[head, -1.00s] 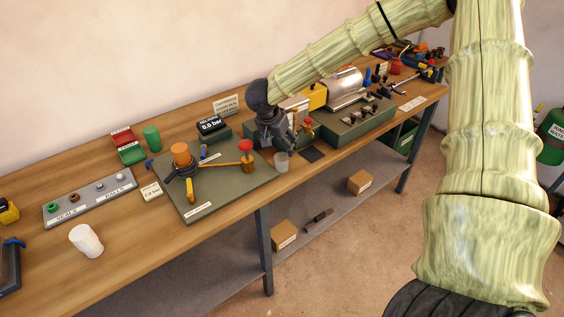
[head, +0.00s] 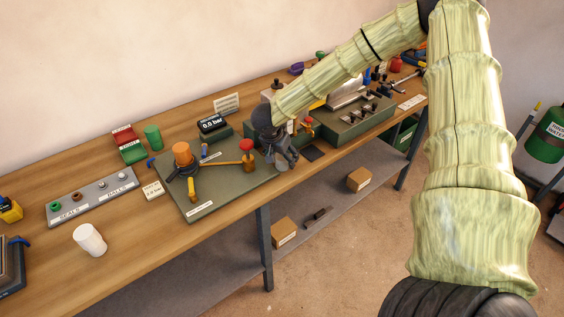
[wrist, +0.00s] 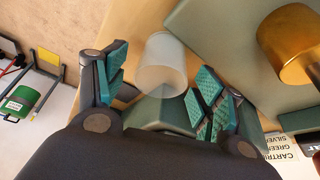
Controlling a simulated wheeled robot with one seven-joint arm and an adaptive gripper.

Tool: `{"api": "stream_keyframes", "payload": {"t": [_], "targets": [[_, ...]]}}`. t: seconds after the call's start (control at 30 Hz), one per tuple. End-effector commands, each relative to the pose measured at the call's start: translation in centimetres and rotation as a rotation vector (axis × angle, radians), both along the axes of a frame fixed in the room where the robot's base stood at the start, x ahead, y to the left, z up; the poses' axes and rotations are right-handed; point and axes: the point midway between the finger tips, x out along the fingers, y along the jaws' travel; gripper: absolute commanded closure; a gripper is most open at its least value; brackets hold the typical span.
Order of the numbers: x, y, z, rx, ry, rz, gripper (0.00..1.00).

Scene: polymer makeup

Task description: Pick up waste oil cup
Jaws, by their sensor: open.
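A translucent whitish cup (wrist: 163,60), which I take for the waste oil cup, shows in the wrist view near the bench edge. My gripper (wrist: 158,82) is open, its green-padded fingers to the left and right of the cup's near end. A gap shows on both sides, and the jaws are not closed on it. In the head view my gripper (head: 284,158) is low at the bench's front edge and hides the cup.
A green plate (head: 225,199) with an orange-topped fixture (head: 183,156) and a red-knobbed brass part (head: 247,157) lies left of my gripper. The brass part (wrist: 291,42) is close in the wrist view. A green valve unit (head: 352,122) stands to the right.

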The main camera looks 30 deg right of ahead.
Motion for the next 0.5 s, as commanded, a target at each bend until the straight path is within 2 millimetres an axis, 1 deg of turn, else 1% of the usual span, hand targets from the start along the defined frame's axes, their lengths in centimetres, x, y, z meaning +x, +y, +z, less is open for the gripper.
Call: {"api": "stream_keyframes", "payload": {"t": [0.3,0.37,0.5], "targets": [[0.06,-0.13,-0.27,-0.001,0.000,0.000,0.31],[0.06,-0.13,-0.27,-0.001,0.000,0.000,0.40],[0.05,-0.12,-0.27,0.000,0.000,0.000,0.65]]}}
